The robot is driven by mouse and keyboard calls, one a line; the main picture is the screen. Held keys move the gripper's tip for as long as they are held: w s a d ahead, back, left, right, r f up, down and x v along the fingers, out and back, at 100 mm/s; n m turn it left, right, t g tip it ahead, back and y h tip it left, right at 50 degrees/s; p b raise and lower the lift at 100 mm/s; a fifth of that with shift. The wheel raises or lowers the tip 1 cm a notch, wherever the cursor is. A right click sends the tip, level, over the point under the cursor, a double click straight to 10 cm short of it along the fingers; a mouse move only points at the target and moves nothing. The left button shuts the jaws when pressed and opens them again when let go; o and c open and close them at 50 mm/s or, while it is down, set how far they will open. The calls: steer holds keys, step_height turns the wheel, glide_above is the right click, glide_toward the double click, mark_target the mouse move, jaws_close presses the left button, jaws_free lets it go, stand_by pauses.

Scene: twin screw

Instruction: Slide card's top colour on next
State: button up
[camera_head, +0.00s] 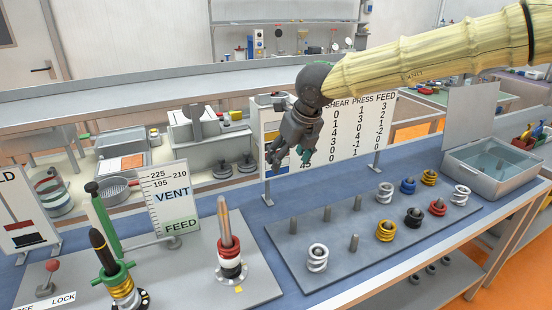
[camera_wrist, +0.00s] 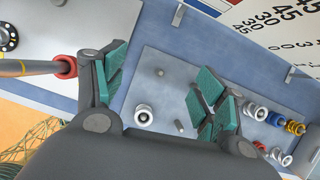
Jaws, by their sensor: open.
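A card (camera_head: 30,224) at the left edge, partly cut off, shows a red band above a black block. Coil-like rings stand on a grey peg board: white (camera_head: 317,258) at front left, yellow (camera_head: 386,231), black (camera_head: 413,218), red (camera_head: 437,207), blue (camera_head: 408,186), and more white and yellow ones. The right screw post (camera_head: 226,222) bears red, white and dark rings. The left post (camera_head: 102,252) has a green crosspiece above yellow rings. My gripper (camera_head: 291,158) is open and empty, above the bench. In the wrist view, the white ring (camera_wrist: 143,115) shows between its fingers (camera_wrist: 155,85).
A VENT/FEED scale card (camera_head: 171,200) stands behind the posts. A number board (camera_head: 338,132) stands behind the peg board. A metal bin (camera_head: 490,168) is at right. A red-knobbed lever (camera_head: 52,267) is at front left. Several bare pegs (camera_head: 354,243) stand on the board.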

steer(key=w+d+f+m+b, duration=0.1)
steer(key=w+d+f, duration=0.3)
steer(key=d, duration=0.5)
steer(key=shift+h, duration=0.3)
steer(key=shift+f, duration=0.1)
